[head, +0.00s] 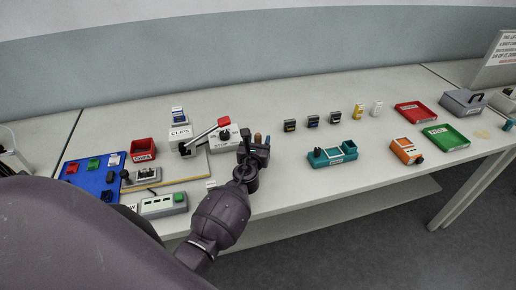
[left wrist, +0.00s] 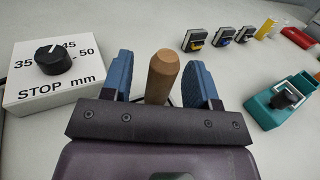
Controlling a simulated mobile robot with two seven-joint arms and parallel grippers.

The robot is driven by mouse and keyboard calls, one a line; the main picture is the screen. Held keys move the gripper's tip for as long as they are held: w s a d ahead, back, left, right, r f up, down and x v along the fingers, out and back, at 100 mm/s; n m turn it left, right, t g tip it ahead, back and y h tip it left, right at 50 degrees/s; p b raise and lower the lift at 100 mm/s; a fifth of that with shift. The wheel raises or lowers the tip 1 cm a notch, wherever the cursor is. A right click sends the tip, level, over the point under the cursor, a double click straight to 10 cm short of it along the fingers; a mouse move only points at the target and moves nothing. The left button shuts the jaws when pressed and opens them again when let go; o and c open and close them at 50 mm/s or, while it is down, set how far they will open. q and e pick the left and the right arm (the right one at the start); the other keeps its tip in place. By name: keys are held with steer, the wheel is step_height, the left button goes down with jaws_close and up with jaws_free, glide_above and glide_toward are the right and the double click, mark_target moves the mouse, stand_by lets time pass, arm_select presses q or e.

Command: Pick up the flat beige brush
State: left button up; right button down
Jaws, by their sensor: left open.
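A tan wooden, rounded peg-like handle (left wrist: 162,74) stands between the two blue fingers of my left gripper (left wrist: 161,80) in the left wrist view. It may be the brush's handle; no bristles or flat part show, so I cannot tell. A gap shows on both sides of it, and the fingers are open. In the head view my left gripper (head: 256,144) is low at the table, right of the white STOP box, with the brown tip (head: 257,138) showing at its fingers. The handle's lower end is hidden by the gripper. My right gripper is not in view.
The white STOP box (head: 223,139) with a black knob stands close on the left. A teal fixture (head: 332,156) stands to the right. Several small dark connectors (head: 312,121) are behind it. Red (head: 416,112) and green (head: 445,137) trays lie far right. Bare table lies between.

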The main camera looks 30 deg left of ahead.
arm_select(q)
steer(key=c, duration=1)
